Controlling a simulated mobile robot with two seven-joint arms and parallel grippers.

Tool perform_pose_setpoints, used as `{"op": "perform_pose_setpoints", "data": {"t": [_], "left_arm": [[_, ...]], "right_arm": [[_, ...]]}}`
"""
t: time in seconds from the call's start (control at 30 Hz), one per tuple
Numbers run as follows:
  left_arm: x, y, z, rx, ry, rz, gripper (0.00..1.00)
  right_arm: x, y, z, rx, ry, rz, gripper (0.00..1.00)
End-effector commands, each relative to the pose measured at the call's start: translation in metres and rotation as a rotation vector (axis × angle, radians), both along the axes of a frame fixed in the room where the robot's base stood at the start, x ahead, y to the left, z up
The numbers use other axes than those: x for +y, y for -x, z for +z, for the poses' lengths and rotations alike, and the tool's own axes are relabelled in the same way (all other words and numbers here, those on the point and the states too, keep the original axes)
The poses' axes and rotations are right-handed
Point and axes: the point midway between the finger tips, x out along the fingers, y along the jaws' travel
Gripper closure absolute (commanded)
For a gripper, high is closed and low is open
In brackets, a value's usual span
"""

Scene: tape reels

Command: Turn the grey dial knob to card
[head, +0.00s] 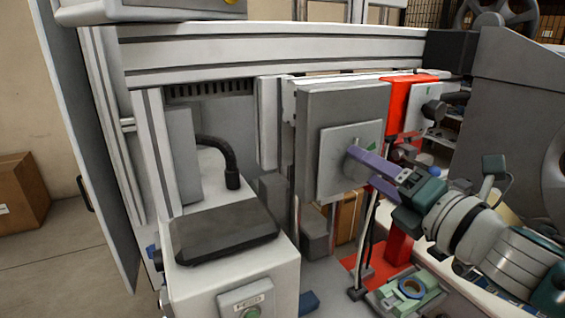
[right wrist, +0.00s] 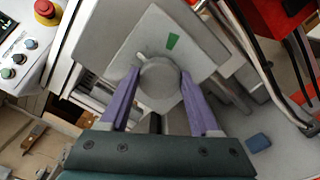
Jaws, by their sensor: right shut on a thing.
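The round grey dial knob (right wrist: 160,80) sits on a square light-grey plate (right wrist: 165,20). A small pale pointer (right wrist: 142,56) sticks out at its upper left edge. A green mark (right wrist: 173,41) is on the plate, to the right of the pointer and apart from it. In the head view the knob (head: 353,160) is partly hidden by the purple fingers, and the plate (head: 338,142) is on a grey box. My right gripper (right wrist: 160,76) is shut on the knob, one finger on each side; it also shows in the head view (head: 362,162). My left gripper is not in view.
A red post (head: 398,247) and thin rods stand close to the right arm. A green fixture with a blue ring (head: 411,288) lies below it. A white cabinet with a dark top (head: 222,232) stands at left. A red button (right wrist: 45,10) shows in the wrist view.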

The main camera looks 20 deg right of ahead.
Motion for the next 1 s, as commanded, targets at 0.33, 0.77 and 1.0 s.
{"op": "perform_pose_setpoints", "data": {"t": [0.33, 0.77, 1.0], "left_arm": [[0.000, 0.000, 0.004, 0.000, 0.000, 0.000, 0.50], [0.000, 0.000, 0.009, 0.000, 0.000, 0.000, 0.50], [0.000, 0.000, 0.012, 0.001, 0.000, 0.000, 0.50]], "right_arm": [[0.000, 0.000, 0.001, 0.024, -0.329, 0.001, 0.92], [0.000, 0.000, 0.000, 0.056, -0.735, 0.002, 0.92], [0.000, 0.000, -0.001, 0.071, -0.932, 0.002, 0.92]]}}
